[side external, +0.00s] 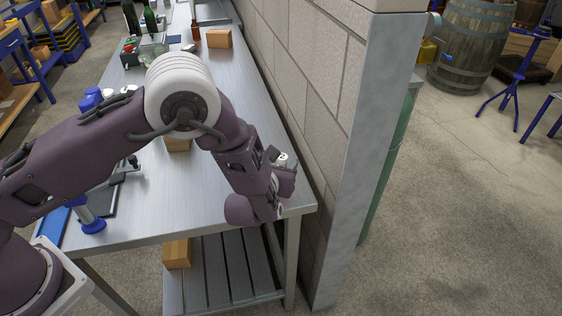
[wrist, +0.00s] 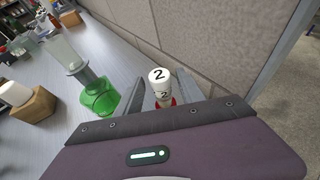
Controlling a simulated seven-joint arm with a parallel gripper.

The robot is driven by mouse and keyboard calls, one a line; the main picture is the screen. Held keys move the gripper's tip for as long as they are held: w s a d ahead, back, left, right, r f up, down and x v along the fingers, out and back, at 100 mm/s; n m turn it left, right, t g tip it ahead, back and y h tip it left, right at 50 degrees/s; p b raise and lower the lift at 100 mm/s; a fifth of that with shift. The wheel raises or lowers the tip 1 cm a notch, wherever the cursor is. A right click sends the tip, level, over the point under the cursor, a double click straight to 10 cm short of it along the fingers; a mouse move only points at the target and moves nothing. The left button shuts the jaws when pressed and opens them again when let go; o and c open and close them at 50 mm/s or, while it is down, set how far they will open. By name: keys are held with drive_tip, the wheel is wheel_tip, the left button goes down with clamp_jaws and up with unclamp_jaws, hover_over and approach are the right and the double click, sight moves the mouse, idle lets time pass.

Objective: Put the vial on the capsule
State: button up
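A white cylinder marked "2" (wrist: 160,82), with red at its foot, stands upright between the fingers of my gripper (wrist: 160,77) in the wrist view. The fingers look apart, with a narrow gap on each side of it. In the side external view, the white piece (side external: 284,159) shows at my gripper (side external: 281,162), near the right front corner of the bench. A green see-through cup-like piece (wrist: 101,96) stands just left of the fingers in the wrist view. I cannot tell for sure which piece is the vial and which the capsule.
A grey block wall (side external: 300,90) runs close along the bench's right side. In the wrist view, a wooden block (wrist: 34,104) with a white-topped piece and a clear vessel (wrist: 62,54) stand at left. Bottles (side external: 150,18) stand at the far end.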

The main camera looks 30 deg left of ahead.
drive_tip(key=shift+s+r, duration=0.2)
drive_tip(key=v, duration=1.2)
drive_tip(key=s+a+r+n+g+y, duration=0.15)
drive_tip(key=a+r+n+y, duration=0.25)
drive_tip(key=a+r+n, duration=0.55)
drive_tip(key=s+a+r+n+g+y, duration=0.25)
drive_tip(key=s+a+n+g, duration=0.35)
drive_tip(key=s+a+n, duration=0.4)
drive_tip(key=s+r+n+g+h, duration=0.3)
drive_tip(key=s+n+h, duration=0.3)
drive_tip(key=s, duration=0.4)
drive_tip(key=s+d+r+n+t+h, duration=0.3)
drive_tip(key=d+r+n, duration=0.1)
drive_tip(key=n, duration=0.3)
drive_tip(key=shift+s+d+n, duration=0.2)
drive_tip(key=shift+d+n, duration=0.15)
drive_tip(key=shift+d, duration=0.4)
drive_tip(key=shift+r+h, duration=0.1)
drive_tip(key=shift+h, duration=0.15)
